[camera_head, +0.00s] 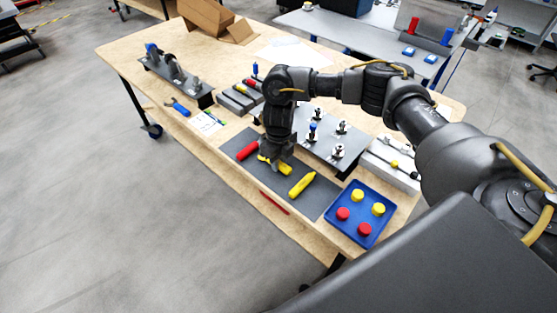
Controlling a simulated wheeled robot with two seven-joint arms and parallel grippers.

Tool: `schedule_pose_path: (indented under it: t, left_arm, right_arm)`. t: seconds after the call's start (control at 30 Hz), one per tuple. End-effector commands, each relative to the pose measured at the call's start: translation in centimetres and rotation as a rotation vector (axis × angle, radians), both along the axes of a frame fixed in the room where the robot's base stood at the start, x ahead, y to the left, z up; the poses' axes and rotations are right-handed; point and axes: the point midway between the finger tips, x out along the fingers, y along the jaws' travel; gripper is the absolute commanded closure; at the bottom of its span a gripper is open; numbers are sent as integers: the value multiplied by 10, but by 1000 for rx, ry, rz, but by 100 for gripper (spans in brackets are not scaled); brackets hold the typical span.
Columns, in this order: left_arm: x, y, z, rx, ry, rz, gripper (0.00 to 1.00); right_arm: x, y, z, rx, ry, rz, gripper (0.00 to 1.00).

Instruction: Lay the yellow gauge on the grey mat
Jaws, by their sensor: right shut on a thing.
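My right gripper (271,160) points down over the grey mat (237,139) and is shut on a yellow thing (284,168), which I take for the yellow gauge. Its ends show on both sides of the fingers; its middle is hidden by them. It is at or just above the mat, between a red handle-like piece (247,150) and another yellow piece (301,185), both lying on the mat. I cannot tell whether the held thing touches the mat. My left gripper is not in view.
A blue tray (341,219) with red and yellow round pieces stands right of the mat. A grey plate (318,145) with upright fittings lies behind. A red pen-like stick (274,202) lies at the front edge. A grey rack (172,77) and cardboard box (207,17) stand farther back.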

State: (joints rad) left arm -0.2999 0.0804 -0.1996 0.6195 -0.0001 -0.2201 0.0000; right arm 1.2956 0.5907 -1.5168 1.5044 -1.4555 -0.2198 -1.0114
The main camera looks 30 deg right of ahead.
Motion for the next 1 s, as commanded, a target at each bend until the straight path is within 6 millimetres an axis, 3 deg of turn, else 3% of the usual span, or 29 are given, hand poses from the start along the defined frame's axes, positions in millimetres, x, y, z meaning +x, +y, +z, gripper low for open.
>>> schedule_pose_path:
  t: [1.0]
  left_arm:
    - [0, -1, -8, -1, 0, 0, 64]
  right_arm:
    - [0, 0, -10, 0, 0, 0, 100]
